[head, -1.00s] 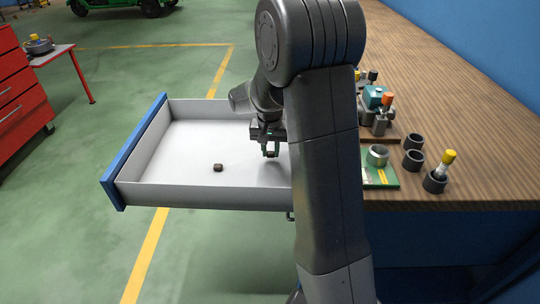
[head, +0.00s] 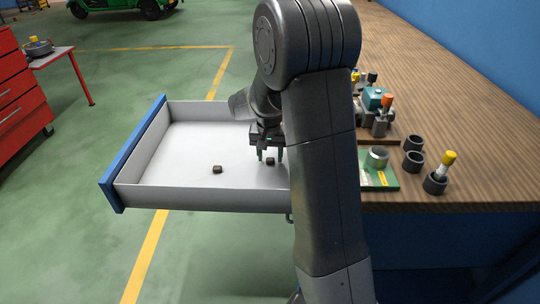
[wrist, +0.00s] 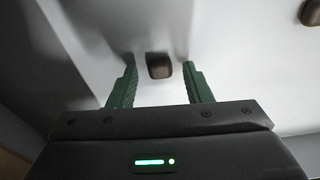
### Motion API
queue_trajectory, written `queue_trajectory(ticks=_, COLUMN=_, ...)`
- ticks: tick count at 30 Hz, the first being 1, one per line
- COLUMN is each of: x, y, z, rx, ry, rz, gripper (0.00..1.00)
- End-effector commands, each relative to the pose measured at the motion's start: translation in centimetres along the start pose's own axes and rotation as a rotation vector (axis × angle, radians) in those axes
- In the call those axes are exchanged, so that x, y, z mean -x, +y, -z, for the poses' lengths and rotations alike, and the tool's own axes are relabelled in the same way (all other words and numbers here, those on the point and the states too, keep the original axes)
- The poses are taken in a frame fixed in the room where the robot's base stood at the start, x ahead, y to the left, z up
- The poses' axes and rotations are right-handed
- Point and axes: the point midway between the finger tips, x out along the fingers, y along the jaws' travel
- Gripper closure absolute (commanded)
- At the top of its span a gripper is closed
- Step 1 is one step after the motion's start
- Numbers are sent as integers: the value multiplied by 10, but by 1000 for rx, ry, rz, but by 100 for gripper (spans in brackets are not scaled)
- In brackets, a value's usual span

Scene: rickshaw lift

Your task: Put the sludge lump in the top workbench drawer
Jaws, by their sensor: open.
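The top workbench drawer (head: 152,196) is pulled out, with a blue front and pale grey inside. Two small dark brown lumps lie on its floor. One lump (head: 217,169) is near the middle, and it also shows at the top right of the wrist view (wrist: 311,12). The other lump (head: 270,161) is farther right, under my gripper (head: 271,157). In the wrist view this lump (wrist: 159,66) lies just beyond and between the open green fingertips (wrist: 160,72). The fingers are apart and hold nothing. I cannot tell which lump is the sludge lump.
The wooden bench top (head: 460,120) is at right. It carries a green board (head: 375,178), several dark cups (head: 413,161) and a teal-topped device (head: 376,98). A red cabinet (head: 15,95) stands at far left. The drawer's left part is clear.

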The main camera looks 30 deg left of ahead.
Motion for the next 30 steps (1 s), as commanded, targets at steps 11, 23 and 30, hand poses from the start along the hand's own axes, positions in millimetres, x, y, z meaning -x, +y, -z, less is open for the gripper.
queue_trajectory(ticks=11, x=80, y=-1, z=1, rx=1, ry=4, rz=2, gripper=55)
queue_trajectory(ticks=23, x=116, y=0, z=0, rx=0, ry=1, rz=1, gripper=55)
queue_trajectory(ticks=30, x=116, y=0, z=0, rx=0, ry=1, rz=1, gripper=55)
